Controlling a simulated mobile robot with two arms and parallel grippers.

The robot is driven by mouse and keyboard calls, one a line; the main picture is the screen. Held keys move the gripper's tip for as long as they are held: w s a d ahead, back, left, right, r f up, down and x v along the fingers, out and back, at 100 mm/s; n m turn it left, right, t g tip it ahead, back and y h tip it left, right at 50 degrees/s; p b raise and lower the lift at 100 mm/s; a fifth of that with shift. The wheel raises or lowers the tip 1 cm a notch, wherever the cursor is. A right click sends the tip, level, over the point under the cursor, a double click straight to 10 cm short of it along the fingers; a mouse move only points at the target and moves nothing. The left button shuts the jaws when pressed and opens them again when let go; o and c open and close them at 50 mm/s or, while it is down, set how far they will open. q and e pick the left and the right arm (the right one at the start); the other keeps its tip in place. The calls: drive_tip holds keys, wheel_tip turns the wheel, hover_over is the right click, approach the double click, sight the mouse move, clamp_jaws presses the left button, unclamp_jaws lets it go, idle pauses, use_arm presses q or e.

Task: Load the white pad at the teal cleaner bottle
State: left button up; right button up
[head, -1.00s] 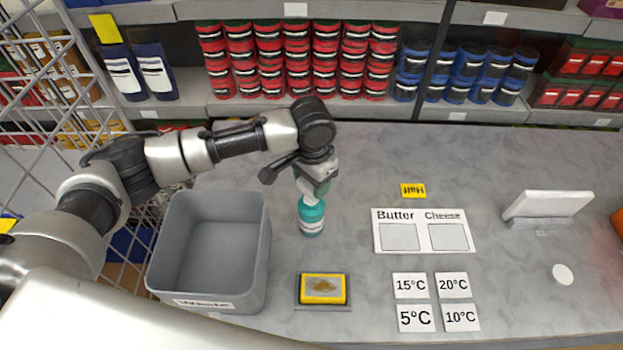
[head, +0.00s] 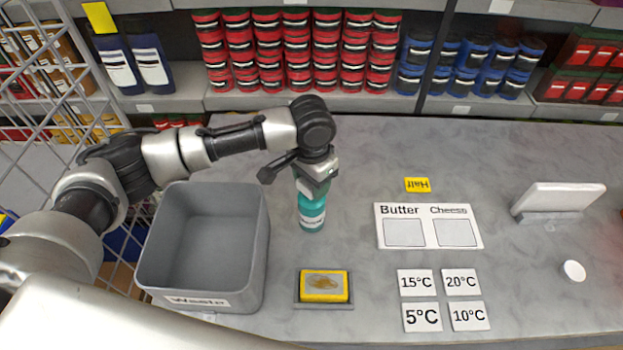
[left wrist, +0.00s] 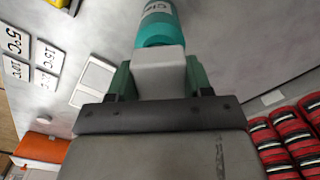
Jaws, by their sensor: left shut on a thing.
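The teal cleaner bottle (head: 312,213) with a white label stands upright on the grey counter, right of the grey bin. My left gripper (head: 314,188) is directly above it, pointing down, and covers its top in the head view. In the left wrist view, the green fingers of my left gripper (left wrist: 158,70) are shut on the white pad (left wrist: 157,84). The teal bottle (left wrist: 157,24) shows just beyond the pad. My right gripper is not in view.
A grey waste bin (head: 255,262) stands left of the bottle. A yellow sponge (head: 323,286) lies on a tray in front. A butter and cheese card (head: 429,211), temperature cards (head: 416,283) and a white disc (head: 574,271) lie to the right. Stocked shelves line the back.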

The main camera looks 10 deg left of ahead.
use_arm(q)
drive_tip(key=shift+f, duration=0.15)
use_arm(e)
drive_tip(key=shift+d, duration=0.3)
use_arm(q)
drive_tip(key=shift+f, duration=0.35)
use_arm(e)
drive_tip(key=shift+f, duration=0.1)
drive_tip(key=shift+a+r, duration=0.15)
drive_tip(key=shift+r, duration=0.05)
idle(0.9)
use_arm(q)
drive_tip(key=shift+s+f+p, duration=0.15)
drive_tip(key=shift+p, duration=0.3)
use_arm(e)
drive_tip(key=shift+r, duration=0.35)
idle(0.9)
use_arm(q)
wheel_tip(320, 180, up, 5)
drive_tip(key=p, duration=0.6)
drive_tip(key=shift+r, duration=1.1)
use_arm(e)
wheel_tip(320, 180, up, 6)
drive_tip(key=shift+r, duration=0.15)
